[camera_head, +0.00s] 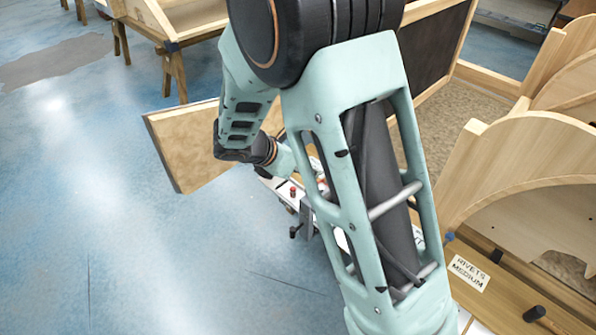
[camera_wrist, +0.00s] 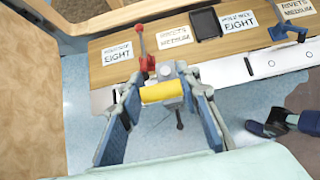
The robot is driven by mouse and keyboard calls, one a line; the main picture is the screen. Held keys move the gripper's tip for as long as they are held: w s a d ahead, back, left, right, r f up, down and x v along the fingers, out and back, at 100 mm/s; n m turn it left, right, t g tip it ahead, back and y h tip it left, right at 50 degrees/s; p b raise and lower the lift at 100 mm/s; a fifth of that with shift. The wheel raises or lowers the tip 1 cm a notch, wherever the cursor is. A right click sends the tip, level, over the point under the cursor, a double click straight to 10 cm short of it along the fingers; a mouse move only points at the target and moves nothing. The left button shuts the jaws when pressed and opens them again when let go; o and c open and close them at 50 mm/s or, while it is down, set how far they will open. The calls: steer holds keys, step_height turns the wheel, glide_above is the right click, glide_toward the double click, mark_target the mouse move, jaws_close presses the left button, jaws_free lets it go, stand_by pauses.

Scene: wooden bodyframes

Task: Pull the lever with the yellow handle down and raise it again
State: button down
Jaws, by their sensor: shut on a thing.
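The yellow handle (camera_wrist: 163,92) is a short bar lying crosswise in the middle of the wrist view. Behind it is the grey metal of the lever (camera_wrist: 166,71). My gripper (camera_wrist: 161,94) has one blue-grey finger at each end of the handle and is shut on it. In the head view my own arm hides the handle and most of the gripper.
A red-tipped stick (camera_wrist: 138,30) and a red-topped part (camera_wrist: 147,63) stand close behind the handle. A wooden panel (camera_wrist: 94,70) with paper labels runs behind. A blue clamp-like part (camera_wrist: 287,28) is at the right. Blue floor (camera_head: 90,220) is open at left.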

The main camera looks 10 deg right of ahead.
steer(key=shift+w+d+r, duration=0.15)
steer(key=shift+w+d, duration=0.15)
steer(key=shift+d, duration=0.2)
steer(key=c, duration=1.4)
jaws_free()
steer(key=shift+d, duration=0.1)
steer(key=shift+a, duration=0.25)
steer(key=v, duration=1.1)
steer(key=shift+s+r, duration=0.25)
steer(key=shift+r, duration=0.05)
steer(key=shift+a, duration=0.15)
